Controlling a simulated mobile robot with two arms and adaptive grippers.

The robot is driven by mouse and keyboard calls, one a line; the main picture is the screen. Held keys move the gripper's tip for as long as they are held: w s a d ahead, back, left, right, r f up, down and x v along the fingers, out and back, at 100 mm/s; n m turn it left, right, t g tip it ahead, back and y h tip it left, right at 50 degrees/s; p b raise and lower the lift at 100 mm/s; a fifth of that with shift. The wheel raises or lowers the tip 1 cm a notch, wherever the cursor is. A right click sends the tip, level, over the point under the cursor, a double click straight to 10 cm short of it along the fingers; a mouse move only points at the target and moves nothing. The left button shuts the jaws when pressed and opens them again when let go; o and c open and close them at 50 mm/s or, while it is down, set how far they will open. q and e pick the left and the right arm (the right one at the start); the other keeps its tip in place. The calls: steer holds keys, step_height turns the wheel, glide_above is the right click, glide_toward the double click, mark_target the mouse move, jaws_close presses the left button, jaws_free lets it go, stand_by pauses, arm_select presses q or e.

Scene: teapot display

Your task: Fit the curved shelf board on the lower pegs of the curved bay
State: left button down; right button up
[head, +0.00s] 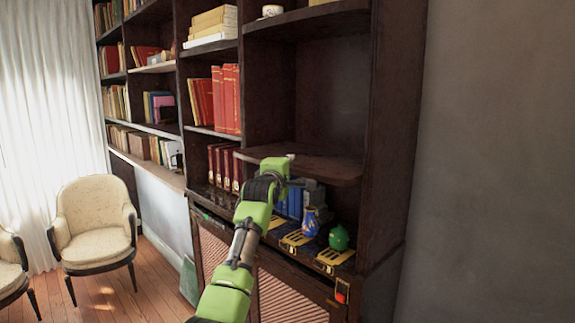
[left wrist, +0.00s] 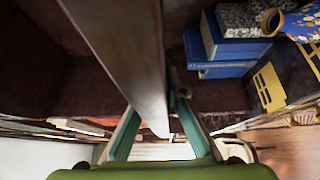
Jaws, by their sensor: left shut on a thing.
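The curved shelf board (head: 318,167) is dark brown with a rounded front edge. In the head view it lies about level inside the right-hand bay (head: 335,95), below a fixed upper shelf (head: 310,14). My left gripper (head: 284,164) is at the board's front left edge and shut on it. In the left wrist view the board (left wrist: 130,55) runs between the two fingers of the gripper (left wrist: 157,115). The lower pegs are hidden, so I cannot tell whether the board rests on them. My right gripper is not in view.
Below the board stand blue books (head: 292,203), a blue vase (head: 310,221) and a green pot (head: 339,238), with yellow-marked stands (head: 296,239) at the front. Red books (head: 226,98) fill shelves at left. A cream armchair (head: 95,222) stands on open floor.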

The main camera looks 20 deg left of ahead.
mark_target(291, 170)
arm_select(q)
steer(key=shift+w+d+r+p, duration=0.25)
steer(key=shift+w+p, duration=0.05)
steer(key=shift+w, duration=0.25)
steer(key=shift+w+d+r+p, duration=0.2)
steer(key=shift+w+d+p, duration=0.05)
steer(key=shift+w, duration=0.75)
steer(key=shift+w+d, duration=0.45)
steer(key=shift+w, duration=0.35)
steer(key=c, duration=2)
jaws_free()
steer(key=shift+o, duration=0.2)
steer(key=shift+s+f, duration=0.1)
steer(key=shift+s, duration=0.1)
steer(key=shift+d+f, duration=0.1)
steer(key=shift+f, duration=0.35)
steer(key=shift+s+d+r, duration=0.1)
steer(key=shift+s+d, duration=0.15)
steer(key=shift+s, duration=1.75)
steer(key=shift+s+d+r, duration=0.1)
steer(key=shift+s+d, duration=0.2)
steer(key=shift+s, duration=1.7)
steer(key=shift+s+d+r, duration=0.1)
steer(key=shift+s+d, duration=0.15)
steer(key=shift+s, duration=1.75)
